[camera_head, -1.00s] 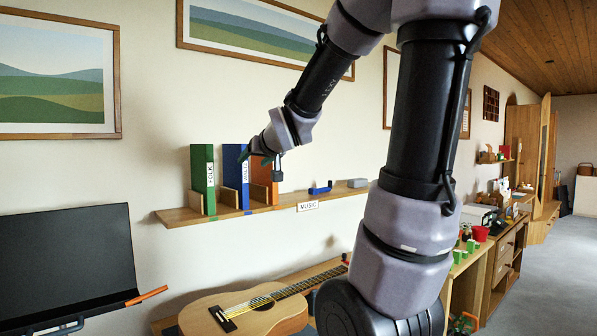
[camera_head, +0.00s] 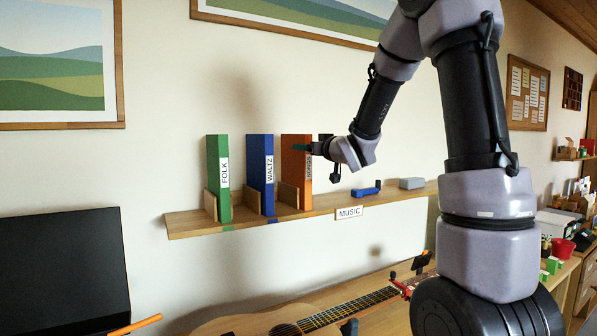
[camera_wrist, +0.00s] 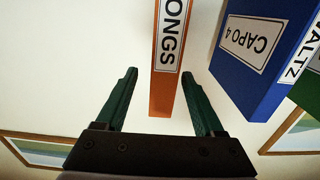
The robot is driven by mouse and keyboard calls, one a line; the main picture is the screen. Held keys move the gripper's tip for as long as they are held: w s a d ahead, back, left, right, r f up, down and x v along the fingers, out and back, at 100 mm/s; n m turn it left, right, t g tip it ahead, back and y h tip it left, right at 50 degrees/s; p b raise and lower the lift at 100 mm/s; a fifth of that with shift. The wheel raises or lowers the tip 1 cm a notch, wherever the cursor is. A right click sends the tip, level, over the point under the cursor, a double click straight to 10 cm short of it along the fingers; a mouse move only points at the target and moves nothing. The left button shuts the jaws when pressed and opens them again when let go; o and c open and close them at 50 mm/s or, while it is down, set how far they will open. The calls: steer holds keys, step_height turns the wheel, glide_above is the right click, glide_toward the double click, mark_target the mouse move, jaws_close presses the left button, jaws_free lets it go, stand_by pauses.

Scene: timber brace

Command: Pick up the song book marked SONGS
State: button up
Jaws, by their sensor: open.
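The orange song book (camera_head: 291,172) stands upright on the wall shelf, with a white label on its spine partly covered by my gripper. In the wrist view the orange book (camera_wrist: 167,85) shows the letters "ONGS"; the rest is cut off at the top edge. My gripper (camera_head: 305,148) is at the upper part of the spine. In the wrist view my gripper (camera_wrist: 158,76) is open, its two green fingers toward either side of the orange spine; the right finger looks close to it. I cannot tell whether either finger touches.
The blue WALTZ book (camera_head: 261,175) stands left of the orange one, and the green FOLK book (camera_head: 219,180) further left. Wooden dividers stand between them. The shelf (camera_head: 325,202) bears a small blue item (camera_head: 366,191) and a grey block (camera_head: 411,183). A guitar (camera_head: 300,318) lies below.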

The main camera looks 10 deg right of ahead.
steer(key=x, duration=0.6)
steer(key=shift+a+f, duration=0.15)
steer(key=shift+f, duration=0.2)
steer(key=shift+w, duration=0.1)
jaws_close()
stand_by(1.0)
